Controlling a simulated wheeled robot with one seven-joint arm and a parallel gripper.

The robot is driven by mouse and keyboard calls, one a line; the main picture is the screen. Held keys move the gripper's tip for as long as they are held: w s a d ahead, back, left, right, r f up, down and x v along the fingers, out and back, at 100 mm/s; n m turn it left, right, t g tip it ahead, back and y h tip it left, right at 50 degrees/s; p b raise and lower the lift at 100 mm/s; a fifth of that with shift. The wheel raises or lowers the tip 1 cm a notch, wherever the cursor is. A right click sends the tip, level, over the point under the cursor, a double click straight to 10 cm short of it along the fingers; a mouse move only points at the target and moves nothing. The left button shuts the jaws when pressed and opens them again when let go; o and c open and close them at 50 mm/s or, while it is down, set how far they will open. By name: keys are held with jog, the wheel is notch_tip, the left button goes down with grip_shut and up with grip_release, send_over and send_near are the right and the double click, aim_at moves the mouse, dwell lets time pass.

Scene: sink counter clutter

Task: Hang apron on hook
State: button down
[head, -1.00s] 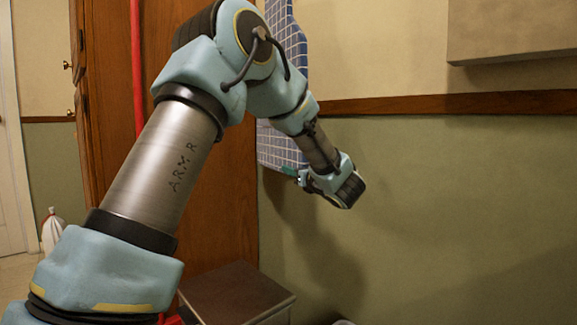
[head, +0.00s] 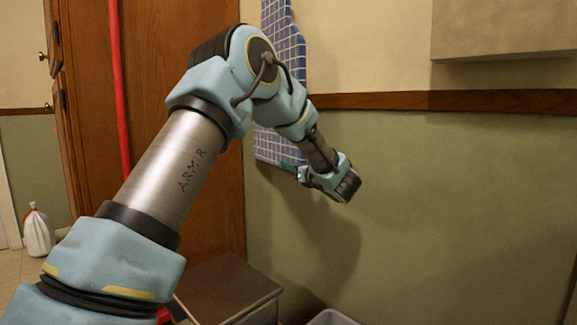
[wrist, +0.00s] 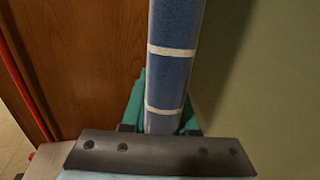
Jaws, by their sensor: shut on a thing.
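The apron (head: 276,147) is blue with a white grid and hangs upright along the wall in the head view, partly hidden behind my arm. Its top runs out of the picture. My gripper (head: 292,166) is at its lower edge, with teal fingers shut on it. In the wrist view the apron (wrist: 174,65) rises as a narrow blue strip with white bands between the teal fingers of my gripper (wrist: 163,120). I cannot see the hook in either view.
A tall wooden cabinet (head: 170,80) stands left of the apron, with a red pole (head: 120,90) before it. A brown box-like top (head: 225,290) and a pale bin rim (head: 332,318) are low in front. The green wall right is bare.

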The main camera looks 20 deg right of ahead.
jog(key=shift+w+d+f+b, duration=0.1)
jog(key=shift+d+f+b, duration=0.15)
jog(key=shift+f+b, duration=0.4)
jog(key=shift+r+b, duration=0.15)
jog(key=shift+b, duration=0.25)
jog(key=c, duration=0.6)
grip_release()
